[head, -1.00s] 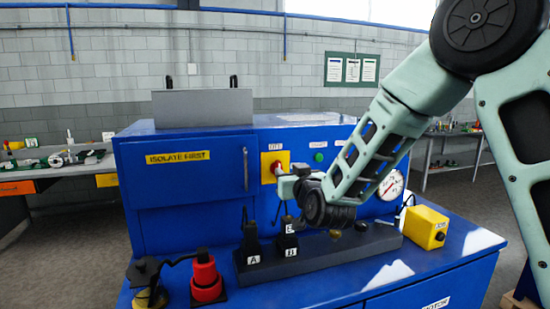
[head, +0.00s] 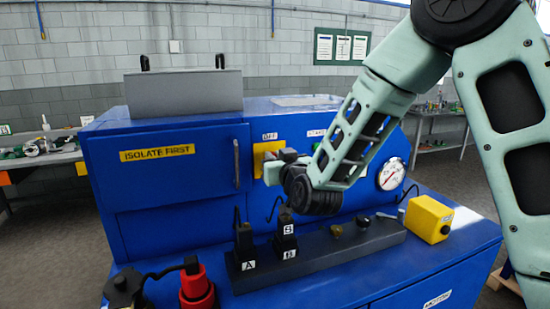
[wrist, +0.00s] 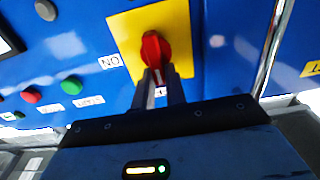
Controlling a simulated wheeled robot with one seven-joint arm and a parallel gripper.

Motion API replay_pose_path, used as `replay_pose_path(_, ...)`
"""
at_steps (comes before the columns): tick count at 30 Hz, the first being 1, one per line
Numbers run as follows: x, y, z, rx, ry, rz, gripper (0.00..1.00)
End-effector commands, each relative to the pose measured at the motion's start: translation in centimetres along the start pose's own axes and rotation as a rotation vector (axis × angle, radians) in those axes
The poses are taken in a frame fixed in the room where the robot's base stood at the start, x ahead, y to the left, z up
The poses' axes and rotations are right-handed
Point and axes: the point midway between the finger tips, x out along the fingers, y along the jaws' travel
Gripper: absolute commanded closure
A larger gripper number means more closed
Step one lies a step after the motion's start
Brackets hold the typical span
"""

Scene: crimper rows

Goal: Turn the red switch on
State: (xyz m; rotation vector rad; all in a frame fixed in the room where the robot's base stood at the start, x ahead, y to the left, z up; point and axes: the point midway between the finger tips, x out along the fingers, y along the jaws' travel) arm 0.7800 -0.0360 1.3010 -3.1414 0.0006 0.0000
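The red switch (wrist: 153,48) is a rotary knob on a yellow plate (wrist: 182,22) on the front of the blue cabinet. In the wrist view its handle runs nearly vertically, with the ON label, upside down, to its left. An OFF label (head: 269,136) is above the plate in the head view. My gripper (wrist: 159,74) is at the plate, its two fingertips a narrow gap apart at the knob's lower end in the wrist view. I cannot tell whether they press on it.
Green (wrist: 72,85) and red (wrist: 32,95) buttons sit beside the switch. Below are a dark block (head: 320,252) with upright black parts, a yellow box (head: 429,218) and a red plug (head: 196,283). A handle bar (head: 237,163) is to the left.

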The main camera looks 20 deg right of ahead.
Motion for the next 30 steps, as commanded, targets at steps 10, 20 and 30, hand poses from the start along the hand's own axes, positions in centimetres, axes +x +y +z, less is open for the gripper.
replay_pose_path(10, 0.0, 0.0, 0.1, 0.013, 0.001, 0.0, 1.0)
replay_pose_path(20, 0.0, 0.4, 0.5, 0.168, 0.004, 0.0, 1.0)
replay_pose_path(30, 0.0, 1.0, 0.9, 0.479, 0.004, -0.001, 1.0)
